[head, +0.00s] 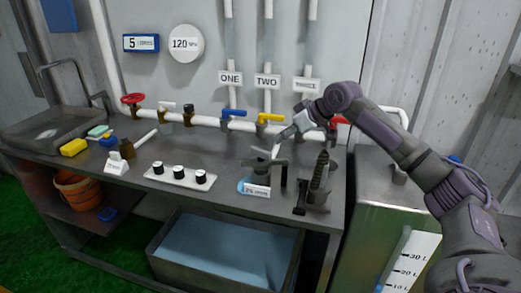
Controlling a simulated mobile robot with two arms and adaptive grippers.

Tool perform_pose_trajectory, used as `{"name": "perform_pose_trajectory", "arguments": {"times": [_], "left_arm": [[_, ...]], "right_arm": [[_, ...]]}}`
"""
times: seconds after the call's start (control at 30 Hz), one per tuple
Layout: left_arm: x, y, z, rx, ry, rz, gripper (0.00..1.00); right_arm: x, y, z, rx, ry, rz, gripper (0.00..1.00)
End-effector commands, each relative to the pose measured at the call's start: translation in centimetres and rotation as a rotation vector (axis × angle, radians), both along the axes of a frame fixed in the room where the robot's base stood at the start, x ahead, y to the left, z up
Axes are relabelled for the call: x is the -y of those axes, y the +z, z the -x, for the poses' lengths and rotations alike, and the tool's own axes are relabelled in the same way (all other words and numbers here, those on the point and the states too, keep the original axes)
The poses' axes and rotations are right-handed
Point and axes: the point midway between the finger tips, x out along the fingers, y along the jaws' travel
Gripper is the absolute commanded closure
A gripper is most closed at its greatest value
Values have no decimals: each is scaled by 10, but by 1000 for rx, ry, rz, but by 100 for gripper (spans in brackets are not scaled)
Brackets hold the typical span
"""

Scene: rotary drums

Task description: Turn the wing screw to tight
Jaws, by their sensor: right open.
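A dark clamp-like fixture (265,165) stands on the bench top, right of the middle, above a blue base with a small white label (257,190). The wing screw seems to belong to this fixture, but it is too small and too covered to make out its wings or their angle. My right gripper (277,149) reaches in from the right and points down and left. Its fingertips are open, just above or at the top of the fixture; contact cannot be told. My left gripper is not in view.
A dark upright tool on a stand (319,182) is close on the right. A white strip with black knobs (180,177) lies left. Pipes with blue (232,113), yellow (270,118) and red (132,99) handles run behind. A water tank (225,250) sits below the bench edge.

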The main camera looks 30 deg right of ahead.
Motion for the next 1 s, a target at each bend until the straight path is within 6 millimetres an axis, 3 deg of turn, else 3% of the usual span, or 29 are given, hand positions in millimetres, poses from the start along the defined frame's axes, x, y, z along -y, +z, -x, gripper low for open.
{"name": "perform_pose_trajectory", "arguments": {"times": [0.53,1.0], "left_arm": [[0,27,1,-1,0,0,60],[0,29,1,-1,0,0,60]], "right_arm": [[-26,-75,-72,-3,0,-2,58],[-29,-89,-83,0,0,2,58]]}}
